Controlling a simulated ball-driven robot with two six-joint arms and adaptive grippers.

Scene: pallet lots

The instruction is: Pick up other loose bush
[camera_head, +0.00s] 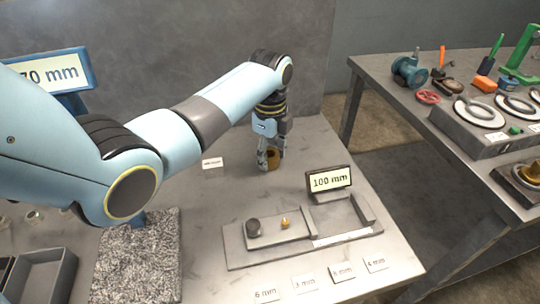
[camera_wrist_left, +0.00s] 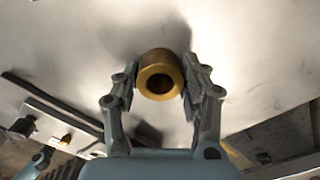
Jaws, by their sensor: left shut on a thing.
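A brass-coloured bush (camera_wrist_left: 160,66), a short ring with a dark bore, sits between the fingers of my left gripper (camera_wrist_left: 162,88) in the left wrist view. The fingers are shut on it from both sides. In the head view my left gripper (camera_head: 270,160) points down at the back of the grey table, and the bush (camera_head: 273,158) shows partly behind the fingers at table height. I cannot tell whether it touches the table. My right gripper is not in view.
A grey fixture (camera_head: 235,245) with a "100 mm" display (camera_head: 330,180) stands to the front right. Labelled cards (camera_head: 304,283) lie along the front edge. A speckled mat (camera_head: 138,262) and grey tray (camera_head: 45,272) are at left. A second bench (camera_head: 470,190) with tools stands right.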

